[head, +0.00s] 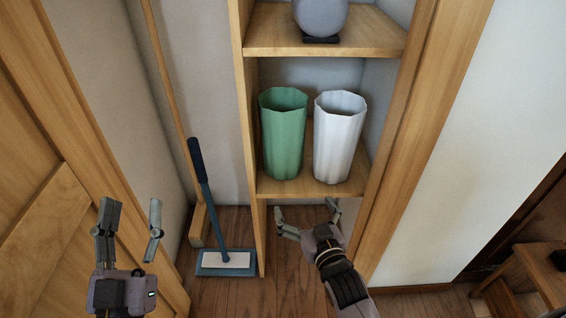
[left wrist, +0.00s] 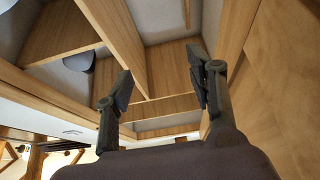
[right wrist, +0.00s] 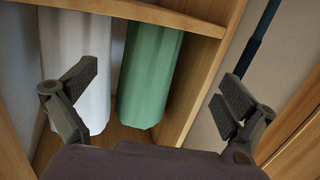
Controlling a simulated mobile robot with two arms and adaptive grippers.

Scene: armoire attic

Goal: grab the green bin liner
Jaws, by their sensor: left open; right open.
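The green bin liner (head: 284,136) is a tall fluted container, upright on the middle shelf at its left side. It also shows in the right wrist view (right wrist: 150,72), ahead of and between the open fingers. My right gripper (head: 308,212) is open and empty, below and in front of that shelf. It also shows in the right wrist view (right wrist: 160,98); the fingers do not touch the liner. My left gripper (head: 128,222) is open and empty at the lower left, near the wooden door. In the left wrist view, its open fingers (left wrist: 160,88) have nothing between them.
A white liner (head: 338,138) stands just right of the green one. A shelf above holds a grey round object (head: 320,16). A blue flat mop (head: 226,262) leans left of the shelf unit's side panel (head: 252,190). A wooden door (head: 80,150) stands at the left.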

